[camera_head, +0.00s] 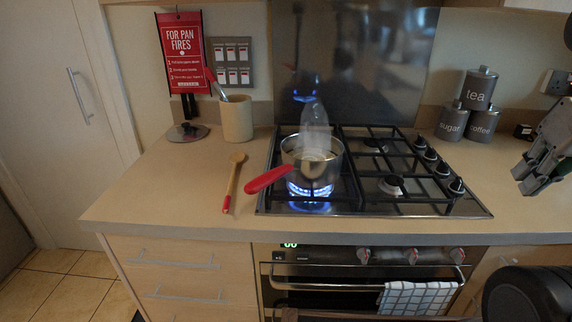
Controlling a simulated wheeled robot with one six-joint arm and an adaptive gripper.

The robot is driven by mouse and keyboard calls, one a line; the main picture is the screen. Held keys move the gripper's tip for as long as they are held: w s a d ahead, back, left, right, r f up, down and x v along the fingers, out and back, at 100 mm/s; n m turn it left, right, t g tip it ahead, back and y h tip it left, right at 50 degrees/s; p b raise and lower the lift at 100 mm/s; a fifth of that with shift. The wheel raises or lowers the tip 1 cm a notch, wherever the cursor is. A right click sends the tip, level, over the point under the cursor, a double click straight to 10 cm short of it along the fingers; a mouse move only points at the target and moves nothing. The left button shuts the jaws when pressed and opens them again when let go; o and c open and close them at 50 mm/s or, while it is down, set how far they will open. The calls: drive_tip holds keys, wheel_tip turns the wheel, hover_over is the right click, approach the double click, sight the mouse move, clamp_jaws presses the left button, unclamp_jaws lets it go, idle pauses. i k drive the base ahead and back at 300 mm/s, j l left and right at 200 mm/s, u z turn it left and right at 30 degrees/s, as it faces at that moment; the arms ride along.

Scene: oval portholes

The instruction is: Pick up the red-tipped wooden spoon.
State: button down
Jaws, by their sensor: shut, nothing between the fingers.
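The wooden spoon (233,182) lies on the left part of the worktop, left of the hob. Its bowl points to the back and its red handle tip points to the front edge. It lies apart from the pan's red handle. My gripper (523,180) is at the far right of the view, above the worktop right of the hob. It is shut and empty, far from the spoon. Part of my arm is cut off by the right edge.
A steaming pan (325,158) sits on a lit blue flame on the hob (408,205), its red handle (268,179) pointing left toward the spoon. A utensil pot (236,119) and a glass lid (188,132) stand behind the spoon. Canisters (478,90) stand back right. The front left worktop is clear.

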sight(235, 158)
drive_tip(key=j+u, duration=0.4)
drive_tip(key=i+j+u, duration=0.1)
drive_tip(key=u, duration=0.3)
drive_tip(key=i+j+u, duration=0.15)
drive_tip(key=j+u, duration=0.25)
